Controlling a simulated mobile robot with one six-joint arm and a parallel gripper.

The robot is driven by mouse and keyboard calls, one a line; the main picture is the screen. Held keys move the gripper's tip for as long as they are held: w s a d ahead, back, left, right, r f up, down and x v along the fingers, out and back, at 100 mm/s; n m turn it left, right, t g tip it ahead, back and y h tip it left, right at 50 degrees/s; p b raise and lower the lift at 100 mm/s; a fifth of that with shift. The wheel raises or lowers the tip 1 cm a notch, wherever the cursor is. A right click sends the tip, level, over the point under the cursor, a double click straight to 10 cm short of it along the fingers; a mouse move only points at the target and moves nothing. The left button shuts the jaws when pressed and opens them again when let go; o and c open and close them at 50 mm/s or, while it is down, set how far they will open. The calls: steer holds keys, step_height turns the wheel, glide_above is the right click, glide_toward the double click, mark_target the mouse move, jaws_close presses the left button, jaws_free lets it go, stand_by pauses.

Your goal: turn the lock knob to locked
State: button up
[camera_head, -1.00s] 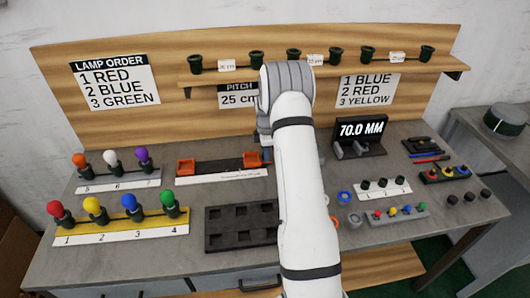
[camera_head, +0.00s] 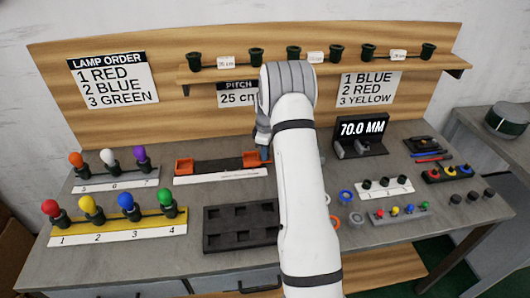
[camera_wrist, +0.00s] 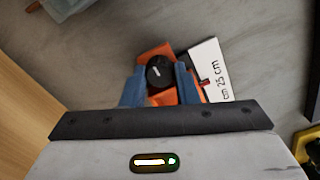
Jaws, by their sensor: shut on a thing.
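The lock knob (camera_wrist: 160,72) is a round black knob with a short white mark, on an orange block (camera_wrist: 152,52) in the wrist view. The blue fingers of my gripper (camera_wrist: 160,88) stand on either side of it and are shut on it. In the head view my gripper (camera_head: 264,153) is down at the right-hand orange block (camera_head: 250,159) of the pitch fixture. My arm hides the knob there. The left orange block (camera_head: 184,165) is at the fixture's other end. I cannot tell from the mark whether the knob is locked.
A white scale strip (camera_wrist: 212,68) lies beside the knob. A dark tray (camera_head: 240,208) lies in front of the fixture. Lamp racks (camera_head: 118,234) stand to the left. The 70.0 MM display (camera_head: 361,129) stands to the right, and a shelf (camera_head: 340,66) hangs behind.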

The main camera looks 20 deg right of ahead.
steer(key=shift+w+r, duration=0.1)
steer(key=o, duration=1)
steer(key=shift+r+b, duration=0.35)
steer(key=shift+r, duration=3.5)
